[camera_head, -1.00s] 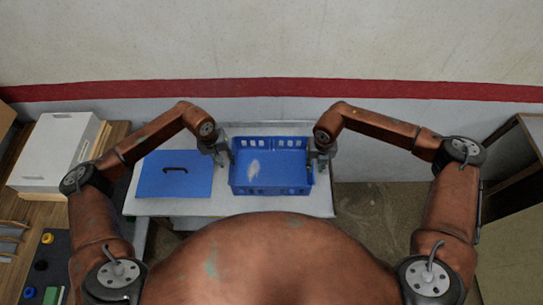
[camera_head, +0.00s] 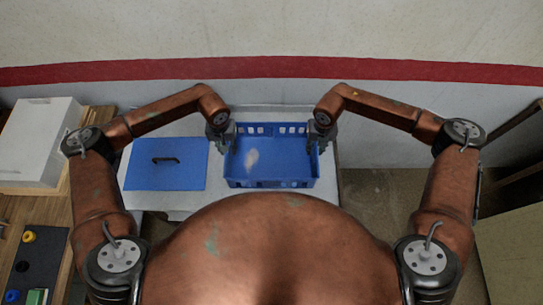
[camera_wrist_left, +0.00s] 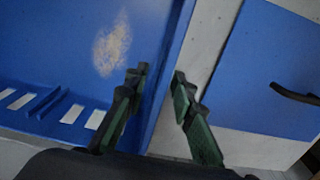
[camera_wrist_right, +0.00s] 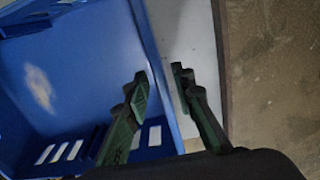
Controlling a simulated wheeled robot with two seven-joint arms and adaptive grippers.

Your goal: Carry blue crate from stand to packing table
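The blue crate (camera_head: 270,183) is empty, with slotted walls and a pale worn patch on its floor. It is upright and level over the right part of the white stand (camera_head: 178,201), and looks raised off it. The packing table cannot be identified for certain.
A flat blue panel with a black handle (camera_head: 150,178) lies on the stand, left of the crate. At far left a white box (camera_head: 38,140) sits on a wooden surface (camera_head: 50,211). A wall with a red stripe is behind. Bare floor (camera_head: 375,205) lies right of the stand.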

